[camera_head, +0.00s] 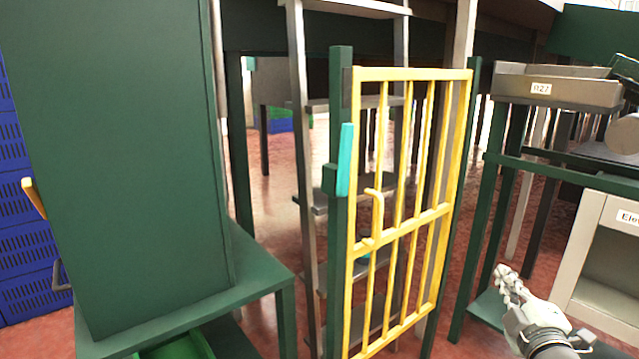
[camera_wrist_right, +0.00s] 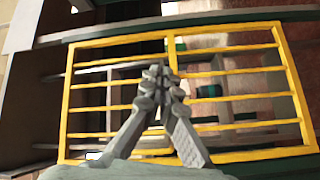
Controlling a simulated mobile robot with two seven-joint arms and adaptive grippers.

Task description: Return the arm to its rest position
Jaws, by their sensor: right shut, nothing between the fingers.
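My right gripper (camera_head: 507,278) shows at the lower right of the head view, in front of the green frame and right of the yellow gate. In the right wrist view my right gripper (camera_wrist_right: 160,75) is shut with its fingertips together and nothing between them. The yellow barred gate (camera_wrist_right: 88,100) lies behind the fingers in that view. I cannot tell from the pictures whether the fingers touch it, but the head view shows them apart from it. My left gripper is not in view.
The yellow gate (camera_head: 415,75) hangs on a green post (camera_head: 340,270) with a teal handle (camera_head: 346,160). A metal tray (camera_head: 555,92) is at upper right.

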